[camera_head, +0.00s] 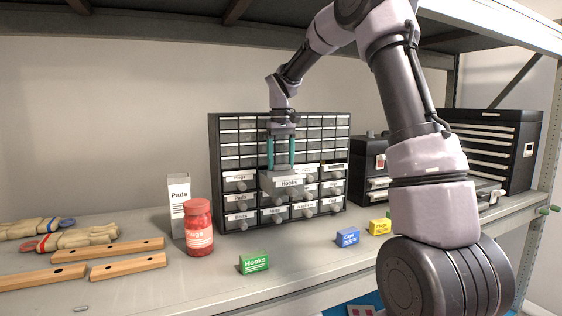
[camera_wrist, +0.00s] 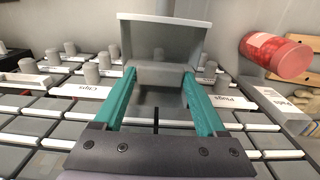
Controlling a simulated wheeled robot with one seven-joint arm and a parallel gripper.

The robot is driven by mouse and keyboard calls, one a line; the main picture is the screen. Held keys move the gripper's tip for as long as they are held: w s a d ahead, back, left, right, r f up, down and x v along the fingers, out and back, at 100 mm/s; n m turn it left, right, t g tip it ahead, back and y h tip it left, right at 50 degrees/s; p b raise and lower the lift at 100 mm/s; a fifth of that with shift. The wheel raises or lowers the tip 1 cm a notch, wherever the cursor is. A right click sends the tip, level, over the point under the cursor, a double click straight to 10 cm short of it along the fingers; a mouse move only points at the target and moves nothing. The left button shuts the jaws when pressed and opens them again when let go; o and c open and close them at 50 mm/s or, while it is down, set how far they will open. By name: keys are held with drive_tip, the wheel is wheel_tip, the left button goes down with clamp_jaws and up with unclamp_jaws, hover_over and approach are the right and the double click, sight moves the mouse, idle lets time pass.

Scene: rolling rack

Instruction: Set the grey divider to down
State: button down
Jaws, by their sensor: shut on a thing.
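The Hooks drawer (camera_head: 289,184) of the small-parts cabinet (camera_head: 213,150) is pulled out from the front. Its grey tray also shows from above in the wrist view (camera_wrist: 165,28). My gripper (camera_head: 281,167) points down into this drawer, with its teal fingers upright. In the wrist view my gripper (camera_wrist: 159,73) has a grey piece, which looks like the grey divider (camera_wrist: 160,74), between its fingertips. The fingers are shut on it. The divider is hidden in the head view, and I cannot tell its exact tilt.
Other labelled drawers with round knobs surround the open one. A red jar (camera_head: 199,228), a Pads box (camera_head: 179,205), a green Hooks box (camera_head: 254,262), a blue box (camera_head: 347,237) and a yellow box (camera_head: 380,227) stand on the shelf. Wooden bars (camera_head: 128,266) lie at left.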

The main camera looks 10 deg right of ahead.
sight(281, 170)
drive_tip(key=shift+f, duration=1.8)
unclamp_jaws()
wheel_tip(281, 170, up, 10)
drive_tip(key=shift+r, duration=0.45)
